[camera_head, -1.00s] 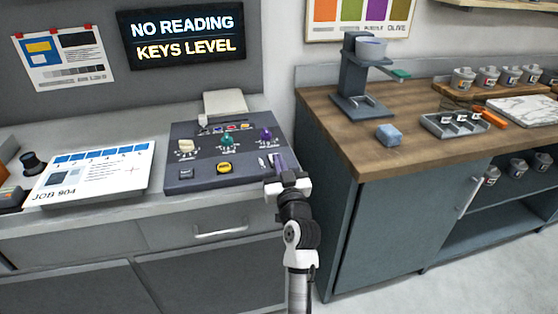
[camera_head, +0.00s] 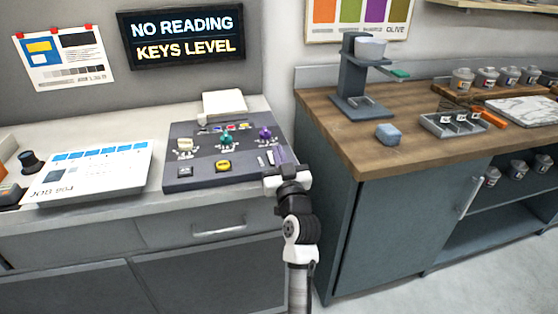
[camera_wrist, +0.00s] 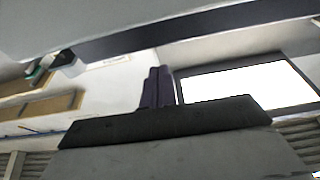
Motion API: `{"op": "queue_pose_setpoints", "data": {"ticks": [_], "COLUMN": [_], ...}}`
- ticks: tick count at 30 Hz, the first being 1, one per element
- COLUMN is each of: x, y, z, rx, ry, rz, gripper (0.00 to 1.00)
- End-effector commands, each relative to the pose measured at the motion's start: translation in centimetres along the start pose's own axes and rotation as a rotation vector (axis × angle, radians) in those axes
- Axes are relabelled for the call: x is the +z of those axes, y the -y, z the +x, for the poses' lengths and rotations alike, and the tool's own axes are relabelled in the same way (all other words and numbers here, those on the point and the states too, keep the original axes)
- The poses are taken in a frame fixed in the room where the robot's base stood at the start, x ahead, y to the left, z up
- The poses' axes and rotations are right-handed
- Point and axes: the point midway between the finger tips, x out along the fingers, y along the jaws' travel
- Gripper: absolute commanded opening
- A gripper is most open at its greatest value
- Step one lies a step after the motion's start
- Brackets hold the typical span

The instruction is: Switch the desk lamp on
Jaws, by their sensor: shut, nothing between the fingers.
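I cannot make out a desk lamp for certain in either view. A dark control console (camera_head: 205,180) lies on the grey counter, with coloured knobs, a yellow button (camera_head: 223,165) and small pale switches (camera_head: 263,160) at its right side. My gripper (camera_head: 279,155) is at the console's right front corner, close to these switches. It is shut and empty. Whether it touches the console is unclear. In the wrist view, its dark purple fingers (camera_wrist: 158,88) stand together, with a bright white panel to their right.
A white job sheet (camera_head: 90,170) lies left of the console. A lit sign (camera_head: 185,37) hangs above. A wooden counter (camera_head: 345,125) on the right holds a grey stand (camera_head: 352,80), a blue-grey block (camera_head: 389,134) and a tray (camera_head: 440,127). A gap separates the counters.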

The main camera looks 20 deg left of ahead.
Motion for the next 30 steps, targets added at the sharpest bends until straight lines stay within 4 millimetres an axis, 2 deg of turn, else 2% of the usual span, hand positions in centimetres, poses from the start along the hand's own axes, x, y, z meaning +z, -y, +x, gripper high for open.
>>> {"op": "queue_pose_setpoints", "data": {"ticks": [1,2,3,9,15,20,30], "x": [-2.0,-0.5,0.2,0.9,1.0,1.0,0.9], "y": [-0.1,-0.1,-0.1,-0.1,-0.1,-0.1,-0.1], "z": [0.9,-0.3,-1.6,-6.1,-8.7,-9.4,-9.4], "rx": [0.000,0.002,0.002,0.002,0.001,0.001,0.000], "ry": [-0.004,0.001,0.002,0.001,0.000,0.000,-0.001], "rz": [-0.001,0.001,0.001,0.000,0.000,0.001,0.000], "gripper": [0.00,0.00,0.00,0.00,0.00,0.00,0.00]}}
